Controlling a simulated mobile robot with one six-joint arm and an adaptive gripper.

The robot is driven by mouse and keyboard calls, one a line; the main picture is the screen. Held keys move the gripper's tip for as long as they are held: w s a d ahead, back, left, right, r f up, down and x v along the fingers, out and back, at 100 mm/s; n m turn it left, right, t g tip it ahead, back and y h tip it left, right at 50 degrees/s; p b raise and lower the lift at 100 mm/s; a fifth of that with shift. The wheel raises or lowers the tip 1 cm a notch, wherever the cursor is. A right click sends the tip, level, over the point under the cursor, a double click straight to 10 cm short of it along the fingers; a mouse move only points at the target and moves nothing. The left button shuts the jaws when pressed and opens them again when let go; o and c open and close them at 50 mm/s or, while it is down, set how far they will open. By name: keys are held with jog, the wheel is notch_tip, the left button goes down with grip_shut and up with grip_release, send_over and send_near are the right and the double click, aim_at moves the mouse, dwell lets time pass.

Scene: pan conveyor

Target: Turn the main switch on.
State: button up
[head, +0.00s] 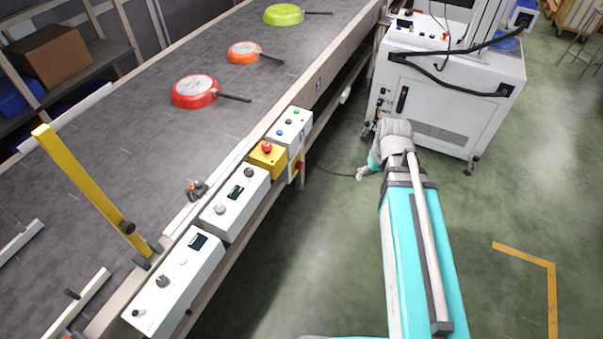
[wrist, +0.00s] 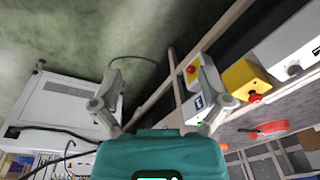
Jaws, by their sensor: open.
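A small red and yellow switch (head: 298,166), which looks like the main switch, is on the aisle-facing side of the control boxes along the conveyor. In the wrist view its red part (wrist: 191,69) shows near the tip of my right-hand finger. Its handle position is too small to tell. My gripper (wrist: 162,80) is open and empty, with its fingers spread wide. In the head view my gripper (head: 364,172) is low over the aisle, right of the switch and apart from it. Its fingers are mostly hidden there.
A yellow box with a red emergency button (head: 267,147) sits beside a white button box (head: 290,125). Other white control boxes (head: 235,203) line the conveyor (head: 140,130), which carries several pans. A white cabinet (head: 450,85) stands behind my gripper. The aisle floor (head: 300,260) is clear.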

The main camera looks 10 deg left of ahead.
jog(key=w+a+f+n+t+y+b, duration=0.1)
jog(key=w+a+f+n+y+b, duration=0.2)
jog(key=w+f+b, duration=0.45)
jog(key=w+a+f+n+t+b, duration=0.25)
jog(key=w+a+f+b, duration=0.3)
jog(key=f+b, duration=0.35)
jog(key=n+t+y+b, duration=0.3)
jog(key=n+b, duration=0.5)
jog(key=b, duration=1.2)
send_near(302, 166)
jog(key=shift+g+v, duration=0.25)
jog(key=shift+v, duration=1.3)
jog(key=shift+w+d, duration=0.15)
jog(key=shift+b+x, duration=4.15)
jog(key=shift+x, duration=2.7)
